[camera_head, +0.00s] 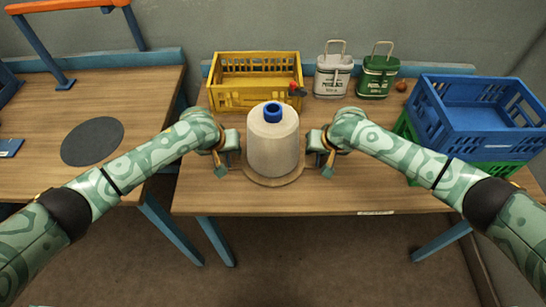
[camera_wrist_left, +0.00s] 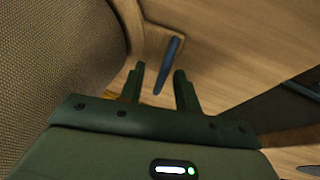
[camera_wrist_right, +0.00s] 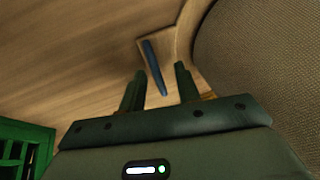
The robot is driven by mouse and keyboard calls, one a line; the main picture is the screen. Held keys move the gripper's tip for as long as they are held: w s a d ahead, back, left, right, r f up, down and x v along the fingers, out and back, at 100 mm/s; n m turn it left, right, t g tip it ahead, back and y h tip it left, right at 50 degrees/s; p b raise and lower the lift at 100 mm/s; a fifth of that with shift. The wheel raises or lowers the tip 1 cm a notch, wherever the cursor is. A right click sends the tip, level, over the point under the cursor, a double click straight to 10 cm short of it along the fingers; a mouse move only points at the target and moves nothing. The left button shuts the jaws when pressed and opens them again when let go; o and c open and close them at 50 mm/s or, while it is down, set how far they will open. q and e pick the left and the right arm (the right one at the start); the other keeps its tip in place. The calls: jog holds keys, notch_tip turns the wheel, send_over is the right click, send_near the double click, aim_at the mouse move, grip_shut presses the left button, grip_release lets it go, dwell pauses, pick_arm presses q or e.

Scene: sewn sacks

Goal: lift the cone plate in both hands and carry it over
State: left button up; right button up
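The cone plate (camera_head: 274,183) is a round wooden board on the table, with a large cream cone (camera_head: 273,148) with a blue top standing upright on it. A dark blue handle (camera_wrist_left: 169,64) at the plate's left side shows in the left wrist view; a matching handle (camera_wrist_right: 154,66) shows in the right wrist view. My left gripper (camera_head: 228,158) is at the left of the cone, its fingers open with the handle seen in the gap between them. My right gripper (camera_head: 321,158) is likewise open at the right side. Neither is closed on a handle.
A yellow crate (camera_head: 238,98) stands behind the cone. A blue crate (camera_head: 463,133) sits over a green one (camera_head: 403,127) at right. The left table has a dark round mat (camera_head: 92,142) with free room.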

pick_arm(q)
jog(key=shift+w+f, duration=0.1)
jog(key=shift+f, duration=0.15)
pick_arm(e)
jog(key=shift+w+f, duration=0.1)
jog(key=shift+f, duration=0.15)
pick_arm(q)
grip_shut()
pick_arm(e)
grip_shut()
pick_arm(q)
jog(key=shift+r, duration=0.2)
pick_arm(e)
jog(key=shift+r, duration=0.2)
